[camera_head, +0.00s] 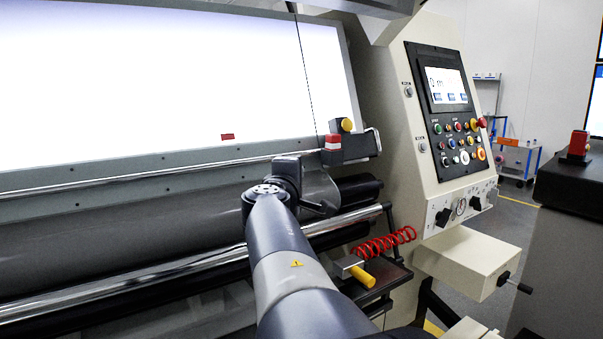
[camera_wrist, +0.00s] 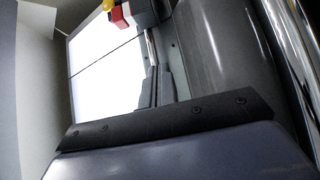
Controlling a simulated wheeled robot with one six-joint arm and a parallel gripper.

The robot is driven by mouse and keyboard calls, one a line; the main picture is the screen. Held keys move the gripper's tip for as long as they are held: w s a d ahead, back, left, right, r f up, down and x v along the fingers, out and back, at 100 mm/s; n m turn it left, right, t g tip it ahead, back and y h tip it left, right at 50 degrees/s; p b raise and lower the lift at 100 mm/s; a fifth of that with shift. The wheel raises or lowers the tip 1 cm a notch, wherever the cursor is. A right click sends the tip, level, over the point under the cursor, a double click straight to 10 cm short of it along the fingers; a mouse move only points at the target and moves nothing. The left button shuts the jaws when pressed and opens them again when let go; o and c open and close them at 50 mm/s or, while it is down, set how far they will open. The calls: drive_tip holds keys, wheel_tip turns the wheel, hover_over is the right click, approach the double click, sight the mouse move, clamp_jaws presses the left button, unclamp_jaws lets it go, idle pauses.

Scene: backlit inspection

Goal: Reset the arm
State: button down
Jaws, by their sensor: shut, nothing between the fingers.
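My arm reaches forward from the bottom of the head view, in front of the rollers, with its wrist bent near the middle. My gripper's fingers (camera_wrist: 156,86) show in the wrist view as two dark grey shapes close together, with nothing held between them. They point toward the bright panel (camera_wrist: 103,70) and the dark roller (camera_wrist: 222,60). In the head view my wrist hides most of the gripper, and the fingers cannot be made out clearly there.
A lit panel (camera_head: 150,80) with a red tag (camera_head: 227,137) stands behind the dark roller (camera_head: 120,238) and chrome bar (camera_head: 130,287). A sensor block (camera_head: 347,142), red coiled cable (camera_head: 387,243) and control panel (camera_head: 455,110) are near the arm's right. A dark cabinet (camera_head: 570,190) stands far right.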

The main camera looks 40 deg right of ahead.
drive_tip(key=shift+v, duration=1.1)
drive_tip(key=p+x, duration=0.1)
drive_tip(key=x, duration=0.8)
drive_tip(key=shift+w+d, duration=0.15)
drive_tip(key=shift+d, duration=0.45)
drive_tip(key=shift+s+d+p, duration=0.1)
drive_tip(key=shift+d+p, duration=0.1)
drive_tip(key=shift+d, duration=0.55)
drive_tip(key=shift+s+d+p, duration=0.15)
drive_tip(key=shift+d+p, duration=0.05)
drive_tip(key=shift+d, duration=0.55)
drive_tip(key=shift+a, duration=0.1)
